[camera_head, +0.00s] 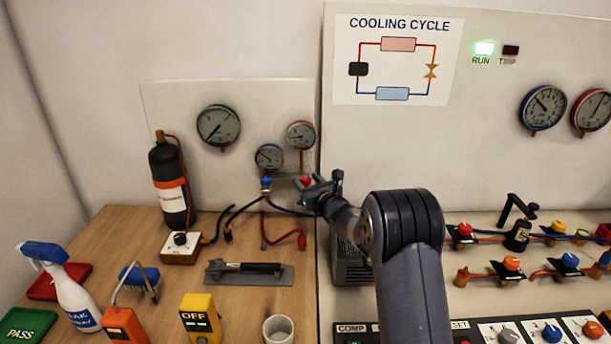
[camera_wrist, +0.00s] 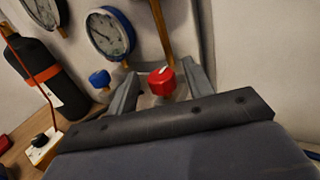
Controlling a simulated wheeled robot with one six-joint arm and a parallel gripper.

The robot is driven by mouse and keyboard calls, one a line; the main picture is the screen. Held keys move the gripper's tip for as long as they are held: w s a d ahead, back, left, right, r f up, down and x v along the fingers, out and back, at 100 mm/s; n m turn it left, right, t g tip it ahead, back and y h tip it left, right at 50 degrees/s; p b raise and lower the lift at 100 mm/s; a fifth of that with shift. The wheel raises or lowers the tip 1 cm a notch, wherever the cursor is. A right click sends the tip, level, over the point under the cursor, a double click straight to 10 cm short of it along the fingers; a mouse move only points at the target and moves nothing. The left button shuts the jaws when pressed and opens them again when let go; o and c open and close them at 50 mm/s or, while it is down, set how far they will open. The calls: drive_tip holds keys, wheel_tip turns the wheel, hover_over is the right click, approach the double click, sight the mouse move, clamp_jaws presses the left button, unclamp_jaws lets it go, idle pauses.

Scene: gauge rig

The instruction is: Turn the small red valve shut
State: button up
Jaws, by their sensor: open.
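The small red valve (camera_head: 305,181) is a red knob on the gauge manifold, below the small red-rimmed gauge. In the wrist view the red knob (camera_wrist: 161,82) shows a white mark on top and appears between my two fingers. My gripper (camera_head: 312,189) is open at the knob, one finger on each side. The open fingers also show in the wrist view (camera_wrist: 160,77). I cannot tell whether either finger touches the knob. The blue valve (camera_head: 265,182) is to the left of it, outside my fingers (camera_wrist: 100,79).
Hoses (camera_head: 268,222) hang below the manifold. A black bottle (camera_head: 168,185) with an orange band stands to the left. The upright panel (camera_head: 150,110) is close behind the valves. Tools, a spray bottle (camera_head: 62,286) and a cup (camera_head: 278,329) are on the wooden bench.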

drive_tip(key=shift+x, duration=0.9)
drive_tip(key=shift+c, duration=0.2)
drive_tip(key=c, duration=0.9)
